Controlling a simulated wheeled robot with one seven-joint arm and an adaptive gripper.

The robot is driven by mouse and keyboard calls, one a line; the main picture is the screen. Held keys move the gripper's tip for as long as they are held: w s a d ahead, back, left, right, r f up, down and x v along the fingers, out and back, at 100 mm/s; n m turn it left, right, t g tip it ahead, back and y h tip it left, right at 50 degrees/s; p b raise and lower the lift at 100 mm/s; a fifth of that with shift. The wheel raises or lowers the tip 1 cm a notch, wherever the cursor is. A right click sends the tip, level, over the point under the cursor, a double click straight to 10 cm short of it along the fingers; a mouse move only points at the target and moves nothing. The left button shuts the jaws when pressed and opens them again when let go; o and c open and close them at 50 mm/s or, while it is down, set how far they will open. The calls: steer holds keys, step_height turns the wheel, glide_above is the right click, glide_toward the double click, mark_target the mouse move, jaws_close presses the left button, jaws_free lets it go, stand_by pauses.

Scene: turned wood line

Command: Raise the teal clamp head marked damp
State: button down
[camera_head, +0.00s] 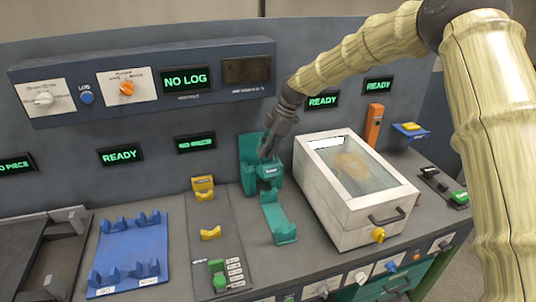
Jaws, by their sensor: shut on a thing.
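The teal clamp (249,158) stands at the back of the bench, against the panel. Its head (270,171) is a small teal block with a pale label too small to read surely. The head sits in front of the upright, above a teal lower cradle (279,219), with a gap between them. My gripper (268,157) comes down from the upper right and is shut on the teal clamp head. The fingers hide part of the head's top and the upright behind it.
A white box with a glass lid (355,229) stands close right of the clamp. Left are a yellow-stopped rail (210,233) and a blue rack (124,251). An orange block (374,125) stands behind the box. A panel display (185,80) reads NO LOG; several others read READY.

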steer(key=shift+f, duration=0.2)
steer(key=c, duration=1.7)
jaws_free()
steer(key=shift+o, duration=1.1)
steer(key=shift+w+f, duration=0.15)
steer(key=shift+w, duration=0.15)
steer(key=shift+s, duration=0.1)
steer(key=shift+r, duration=0.25)
steer(key=v, duration=1.2)
steer(key=shift+f, duration=0.1)
